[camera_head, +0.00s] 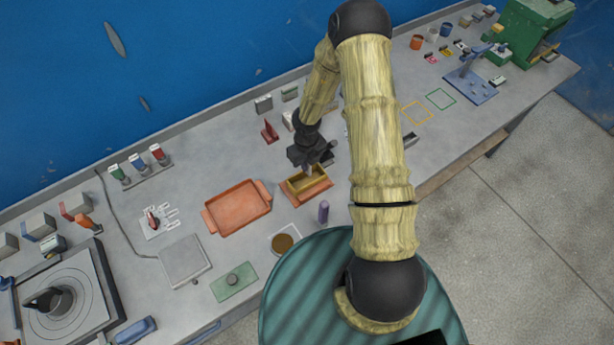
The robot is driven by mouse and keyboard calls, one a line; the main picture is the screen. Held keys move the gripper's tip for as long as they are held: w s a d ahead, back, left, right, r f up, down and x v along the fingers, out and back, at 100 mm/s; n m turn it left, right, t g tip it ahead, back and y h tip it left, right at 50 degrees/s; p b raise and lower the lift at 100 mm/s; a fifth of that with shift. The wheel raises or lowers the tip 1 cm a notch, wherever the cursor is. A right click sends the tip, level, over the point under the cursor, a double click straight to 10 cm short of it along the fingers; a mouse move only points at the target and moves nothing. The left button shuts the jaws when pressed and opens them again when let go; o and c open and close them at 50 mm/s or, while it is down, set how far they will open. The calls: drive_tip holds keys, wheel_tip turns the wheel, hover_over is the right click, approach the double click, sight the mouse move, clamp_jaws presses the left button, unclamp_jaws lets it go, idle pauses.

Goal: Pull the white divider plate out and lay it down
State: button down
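The mould (320,187) is an orange block with a yellowish open box on it, on the grey bench near the middle of the view. My gripper (309,167) points down right over the box, with its fingertips at or just inside it. A small pale patch shows at the fingertips; I cannot tell whether it is the white divider plate or part of my fingers. The fingers are too small and dark to show whether they are open or shut. My gripper hides part of the box's inside.
An orange tray (238,207) lies left of the mould. A purple cylinder (323,211) stands close in front of it, and a brown disc (282,243) lies on a white-edged square. A red bracket (269,131) stands behind. A grey plate (185,261) lies further left.

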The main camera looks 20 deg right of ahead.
drive_tip(key=shift+r+p, duration=2)
drive_tip(key=shift+s+p, duration=0.15)
drive_tip(key=shift+p, duration=0.15)
